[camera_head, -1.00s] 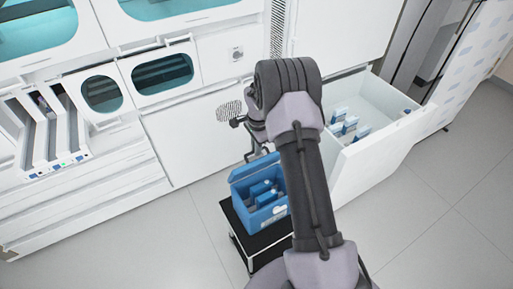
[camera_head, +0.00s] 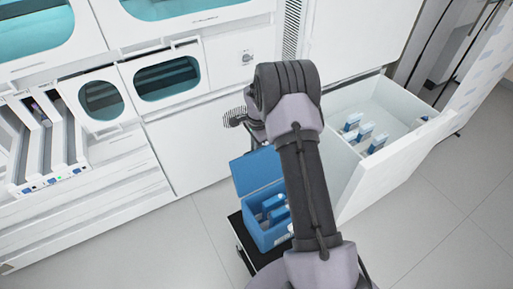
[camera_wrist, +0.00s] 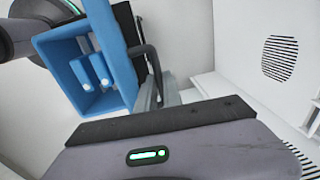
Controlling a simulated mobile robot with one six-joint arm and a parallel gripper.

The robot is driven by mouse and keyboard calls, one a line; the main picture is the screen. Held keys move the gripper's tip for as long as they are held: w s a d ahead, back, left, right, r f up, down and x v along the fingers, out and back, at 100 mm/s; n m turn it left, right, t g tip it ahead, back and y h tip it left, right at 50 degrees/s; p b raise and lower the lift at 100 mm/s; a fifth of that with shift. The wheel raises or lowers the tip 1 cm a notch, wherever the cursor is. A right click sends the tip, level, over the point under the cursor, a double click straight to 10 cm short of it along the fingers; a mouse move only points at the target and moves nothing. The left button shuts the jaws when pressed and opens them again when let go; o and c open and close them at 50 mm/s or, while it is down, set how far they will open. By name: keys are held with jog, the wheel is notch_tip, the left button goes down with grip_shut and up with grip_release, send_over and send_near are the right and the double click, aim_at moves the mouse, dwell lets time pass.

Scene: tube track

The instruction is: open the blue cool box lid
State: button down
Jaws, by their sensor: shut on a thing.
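The blue cool box (camera_head: 268,238) stands on a black-topped stand, and its lid (camera_head: 257,172) is raised at its back, showing the inside. In the wrist view the box (camera_wrist: 62,52) is at upper left, with its lid (camera_wrist: 118,55) seen nearly edge-on beside the opening. My gripper (camera_wrist: 150,88) is shut on the lid, at its dark handle by the outer face; the exact contact is partly hidden. Blue and white packs (camera_head: 274,206) lie inside the box.
An open white drawer (camera_head: 385,165) with several blue and white packs is to the right of my arm. White cabinets with windows (camera_head: 168,78) stand behind. The black stand (camera_head: 236,224) shows below the box. Grey floor is free at left and right.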

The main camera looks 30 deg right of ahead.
jog(key=shift+w+f, duration=0.35)
jog(key=shift+f, duration=0.1)
jog(key=shift+a+f, duration=0.1)
jog(key=shift+f, duration=0.05)
jog(key=shift+f+b, duration=0.1)
jog(key=shift+b, duration=0.2)
jog(key=c, duration=1.5)
grip_release()
jog(key=shift+s, duration=0.1)
jog(key=r+p, duration=0.2)
jog(key=r, duration=0.4)
jog(key=r+p, duration=0.2)
jog(key=r, duration=0.4)
jog(key=r+p, duration=0.2)
jog(key=r, duration=0.4)
jog(key=shift+s+r, duration=0.25)
jog(key=shift+s, duration=0.1)
